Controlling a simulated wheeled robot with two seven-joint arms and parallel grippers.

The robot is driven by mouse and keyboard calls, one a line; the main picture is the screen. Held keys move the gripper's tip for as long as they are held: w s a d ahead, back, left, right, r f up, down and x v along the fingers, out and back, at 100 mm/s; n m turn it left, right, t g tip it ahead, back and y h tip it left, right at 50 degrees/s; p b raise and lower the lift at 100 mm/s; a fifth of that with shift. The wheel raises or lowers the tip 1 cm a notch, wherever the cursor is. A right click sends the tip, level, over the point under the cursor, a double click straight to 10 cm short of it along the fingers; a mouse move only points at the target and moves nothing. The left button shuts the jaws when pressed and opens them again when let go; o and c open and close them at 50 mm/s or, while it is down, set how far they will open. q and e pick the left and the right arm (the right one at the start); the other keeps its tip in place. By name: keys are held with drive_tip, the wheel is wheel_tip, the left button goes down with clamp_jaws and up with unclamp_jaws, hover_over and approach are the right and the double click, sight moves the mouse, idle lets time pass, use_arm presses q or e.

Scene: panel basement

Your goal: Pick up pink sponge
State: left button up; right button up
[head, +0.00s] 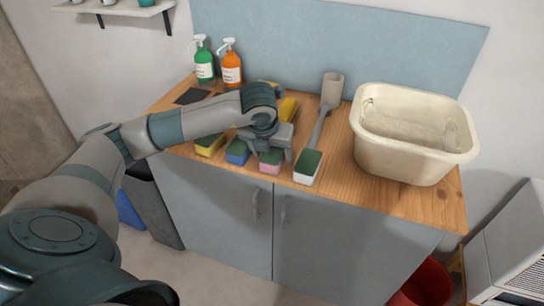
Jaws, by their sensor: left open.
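The pink sponge (270,167) has a dark green top and lies at the front edge of the wooden counter, between a blue sponge (237,157) and a white one (307,175). My left gripper (271,154) is open, pointing down right over the pink sponge, with its fingers around or just above it. I cannot tell whether they touch it. The gripper hides part of the sponge's top. My right gripper is not in view.
A yellow sponge (209,147) lies further left. A grey-handled brush (322,117) lies behind the white sponge. A cream basin (413,165) stands at right. Green (204,68) and orange (231,70) bottles stand at back left. The counter (340,185) is clear before the basin.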

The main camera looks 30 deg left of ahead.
use_arm(q)
drive_tip(key=shift+f, duration=0.25)
drive_tip(key=shift+f, duration=0.1)
drive_tip(key=c, duration=1.1)
drive_tip(key=shift+a, duration=0.1)
